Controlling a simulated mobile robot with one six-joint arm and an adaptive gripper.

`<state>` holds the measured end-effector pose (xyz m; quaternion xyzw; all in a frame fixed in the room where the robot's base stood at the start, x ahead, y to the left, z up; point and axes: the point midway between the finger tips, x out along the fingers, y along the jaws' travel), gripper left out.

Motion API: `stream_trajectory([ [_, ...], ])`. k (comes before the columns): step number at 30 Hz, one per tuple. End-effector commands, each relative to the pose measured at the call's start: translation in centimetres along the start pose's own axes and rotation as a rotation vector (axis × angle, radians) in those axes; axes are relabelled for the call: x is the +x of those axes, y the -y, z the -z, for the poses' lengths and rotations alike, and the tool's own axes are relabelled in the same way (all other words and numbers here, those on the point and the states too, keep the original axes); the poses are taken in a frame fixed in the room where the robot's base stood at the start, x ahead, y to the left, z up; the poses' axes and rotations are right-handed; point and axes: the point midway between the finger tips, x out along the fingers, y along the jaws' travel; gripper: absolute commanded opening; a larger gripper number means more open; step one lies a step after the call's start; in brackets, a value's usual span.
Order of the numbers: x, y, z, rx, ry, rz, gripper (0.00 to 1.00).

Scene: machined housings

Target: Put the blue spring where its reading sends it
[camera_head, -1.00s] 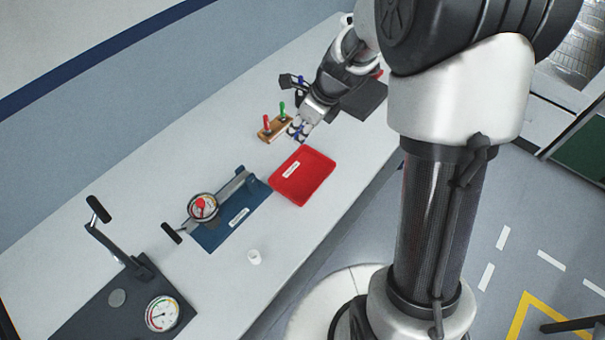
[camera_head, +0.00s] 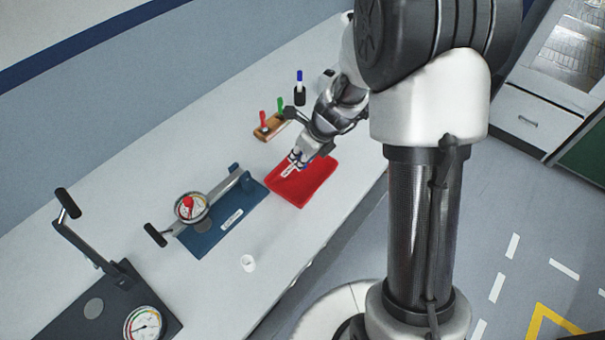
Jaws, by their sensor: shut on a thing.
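My gripper (camera_head: 297,161) is over the left part of the red tray (camera_head: 318,192), low above it or in it; I cannot tell which. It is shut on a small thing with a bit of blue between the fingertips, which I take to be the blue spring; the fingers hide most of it. The red tray has a white label, partly covered by the gripper. A blue-based tester (camera_head: 205,240) with a dial gauge (camera_head: 190,207) and a lever stands left of the tray. A dark press (camera_head: 66,318) with a lever and a coloured dial (camera_head: 145,325) is at lower left.
A wooden block (camera_head: 270,130) with a red and a green marker stands behind the tray. A black holder (camera_head: 300,97) with a blue marker is further back. A small white cup (camera_head: 248,263) stands near the table's front edge. The table between cup and tray is clear.

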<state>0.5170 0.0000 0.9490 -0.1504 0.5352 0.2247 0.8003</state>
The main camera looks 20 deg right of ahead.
Motion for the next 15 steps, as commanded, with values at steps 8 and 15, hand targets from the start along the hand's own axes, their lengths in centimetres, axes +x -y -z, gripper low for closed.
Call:
stream_trajectory([
  [8, 2.2, 0.0, 0.9, 0.000, -0.001, -0.001, 0.00],
  [15, 4.6, 0.0, 1.9, -0.001, 0.000, 0.001, 0.00],
])
